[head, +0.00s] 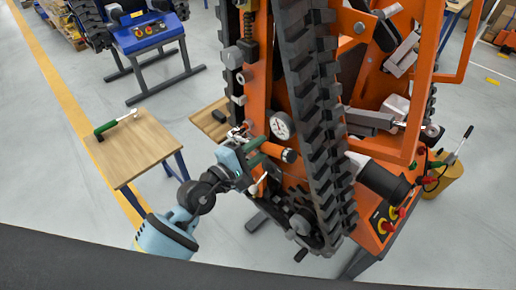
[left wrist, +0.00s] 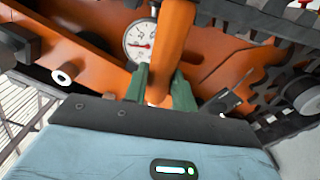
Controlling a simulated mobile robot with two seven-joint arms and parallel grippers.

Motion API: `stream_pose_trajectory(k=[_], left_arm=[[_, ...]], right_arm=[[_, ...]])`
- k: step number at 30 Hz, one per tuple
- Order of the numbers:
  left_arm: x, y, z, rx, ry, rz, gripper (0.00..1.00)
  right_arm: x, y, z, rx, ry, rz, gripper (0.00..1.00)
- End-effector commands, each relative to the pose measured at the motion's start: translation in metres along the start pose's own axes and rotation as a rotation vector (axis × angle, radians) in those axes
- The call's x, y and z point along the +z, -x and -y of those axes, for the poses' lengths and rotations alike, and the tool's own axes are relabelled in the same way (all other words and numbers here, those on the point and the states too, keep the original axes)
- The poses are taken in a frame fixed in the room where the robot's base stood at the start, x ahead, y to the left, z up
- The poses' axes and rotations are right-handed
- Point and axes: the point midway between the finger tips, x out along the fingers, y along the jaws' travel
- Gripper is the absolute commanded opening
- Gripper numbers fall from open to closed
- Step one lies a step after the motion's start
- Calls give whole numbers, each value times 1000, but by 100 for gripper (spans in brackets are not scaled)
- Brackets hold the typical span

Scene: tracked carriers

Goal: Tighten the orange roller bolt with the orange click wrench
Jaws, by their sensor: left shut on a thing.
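My left gripper (head: 268,153) has green fingers and is at the left side of the orange tracked carrier (head: 258,62), just below its dial gauge (head: 282,126). In the left wrist view the green fingers (left wrist: 163,92) are shut on an orange bar, which I take for the orange click wrench (left wrist: 173,45). An orange piece (head: 289,155) shows beside the fingers in the head view. I cannot make out the orange roller bolt or whether the wrench touches it. My right gripper is not in view.
A wooden table (head: 135,152) at left holds a green-handled wrench (head: 115,124); a smaller wooden top (head: 212,118) stands nearer the carrier. The black track (head: 312,110) rises right of my gripper. A blue stand (head: 150,35) is behind. Floor between them is clear.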

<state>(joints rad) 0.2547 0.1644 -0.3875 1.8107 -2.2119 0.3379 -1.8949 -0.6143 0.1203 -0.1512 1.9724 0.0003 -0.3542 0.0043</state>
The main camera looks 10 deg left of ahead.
Motion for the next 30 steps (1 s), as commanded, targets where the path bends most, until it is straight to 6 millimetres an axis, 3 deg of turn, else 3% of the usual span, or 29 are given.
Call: stream_pose_trajectory(k=[30], left_arm=[[1, -1, -2, 4, -1, 1, 0]], right_arm=[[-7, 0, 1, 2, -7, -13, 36]])
